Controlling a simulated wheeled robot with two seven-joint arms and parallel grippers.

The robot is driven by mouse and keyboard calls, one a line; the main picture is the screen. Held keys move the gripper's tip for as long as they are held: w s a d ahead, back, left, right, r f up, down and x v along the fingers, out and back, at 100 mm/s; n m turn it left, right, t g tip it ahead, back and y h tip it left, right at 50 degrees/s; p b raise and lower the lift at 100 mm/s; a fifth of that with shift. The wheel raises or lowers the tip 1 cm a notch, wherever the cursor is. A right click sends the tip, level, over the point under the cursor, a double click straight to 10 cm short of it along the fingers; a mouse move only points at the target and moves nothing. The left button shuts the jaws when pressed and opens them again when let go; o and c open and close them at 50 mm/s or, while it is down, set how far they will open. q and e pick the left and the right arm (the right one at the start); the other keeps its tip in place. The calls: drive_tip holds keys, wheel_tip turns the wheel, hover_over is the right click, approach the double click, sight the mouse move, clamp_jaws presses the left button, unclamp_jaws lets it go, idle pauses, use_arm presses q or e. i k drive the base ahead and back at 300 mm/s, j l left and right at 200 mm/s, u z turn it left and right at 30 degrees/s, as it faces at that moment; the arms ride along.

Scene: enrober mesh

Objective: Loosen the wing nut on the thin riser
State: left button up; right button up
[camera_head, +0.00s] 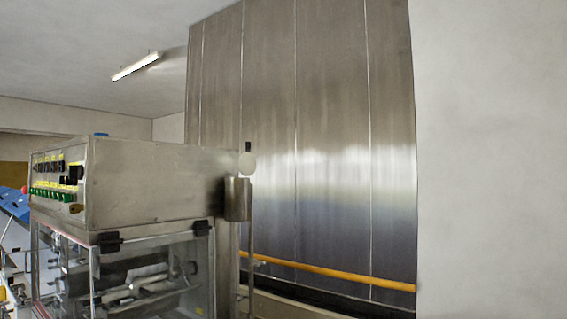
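A steel machine (165,185) with a control panel stands at the left. A thin vertical rod (251,265) runs down beside its right side, below a grey cylinder (238,200); I cannot tell whether this rod is the thin riser. I cannot make out a wing nut on any of these parts. Neither of my grippers is in view.
The machine's front has a clear guard (150,275) with dark hinges and rollers behind it. Coloured buttons (52,192) line its panel. A tall steel-panelled wall (330,130) with an orange rail (340,273) stands behind. A blue part (14,203) shows at far left.

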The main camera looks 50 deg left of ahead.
sight(257, 263)
drive_tip(key=i+u, duration=0.1)
drive_tip(key=u, duration=0.4)
drive_tip(key=i+u, duration=0.1)
drive_tip(key=u, duration=0.85)
drive_tip(key=i+l+u, duration=0.1)
drive_tip(key=u, duration=0.4)
drive_tip(key=l, duration=0.1)
